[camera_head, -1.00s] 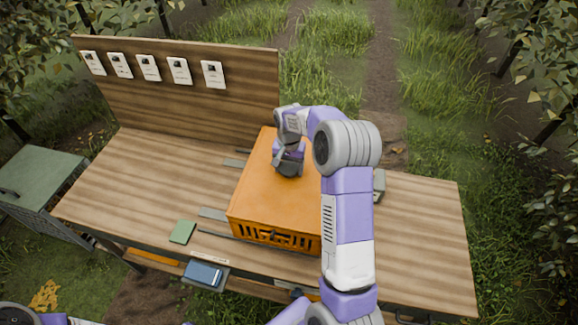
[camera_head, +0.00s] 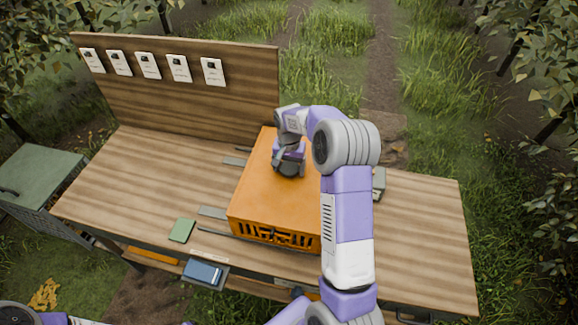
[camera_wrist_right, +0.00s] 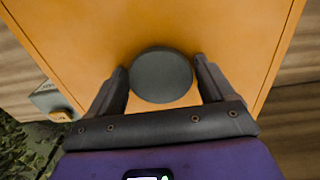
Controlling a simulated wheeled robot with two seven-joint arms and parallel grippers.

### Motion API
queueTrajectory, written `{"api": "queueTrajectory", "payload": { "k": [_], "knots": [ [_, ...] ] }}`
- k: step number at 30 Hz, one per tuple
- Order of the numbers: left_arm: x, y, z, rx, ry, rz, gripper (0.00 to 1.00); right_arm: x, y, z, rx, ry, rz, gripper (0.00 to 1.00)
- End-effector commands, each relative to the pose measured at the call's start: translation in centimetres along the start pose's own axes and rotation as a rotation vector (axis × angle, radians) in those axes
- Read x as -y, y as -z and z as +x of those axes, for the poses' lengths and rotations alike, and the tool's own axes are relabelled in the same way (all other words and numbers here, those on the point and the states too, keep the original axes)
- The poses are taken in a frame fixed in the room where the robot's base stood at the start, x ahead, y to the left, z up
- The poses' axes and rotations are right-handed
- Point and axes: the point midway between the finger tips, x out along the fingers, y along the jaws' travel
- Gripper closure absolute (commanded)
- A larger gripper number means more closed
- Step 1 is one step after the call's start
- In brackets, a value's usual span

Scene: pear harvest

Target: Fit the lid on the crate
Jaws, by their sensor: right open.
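The orange lid (camera_head: 262,195) lies flat over the top of the orange slatted crate (camera_head: 275,237) on the bench. In the head view their edges look lined up, but part of the right side is hidden behind my right arm. The lid also fills much of the right wrist view (camera_wrist_right: 75,35), with a dark round knob (camera_wrist_right: 161,76) on it. My right gripper (camera_head: 289,171) is over the lid. In the right wrist view its open fingers (camera_wrist_right: 160,68) stand on either side of the knob, with gaps showing. My left gripper is out of view.
The wooden bench (camera_head: 150,170) has free room left and right of the crate. A green pad (camera_head: 182,231) lies near the front edge. A grey device (camera_head: 379,184) stands right of the crate. A backboard (camera_head: 130,85) with several white cards rises behind.

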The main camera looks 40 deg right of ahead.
Motion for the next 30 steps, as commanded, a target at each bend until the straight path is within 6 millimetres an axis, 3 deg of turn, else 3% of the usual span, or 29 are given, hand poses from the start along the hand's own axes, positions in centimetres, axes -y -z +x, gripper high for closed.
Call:
{"api": "queueTrajectory", "payload": {
  "k": [30],
  "knots": [
    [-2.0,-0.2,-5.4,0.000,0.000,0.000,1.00,0.0,0.0,-7.8,-0.001,0.000,0.000,0.18]
  ]
}}
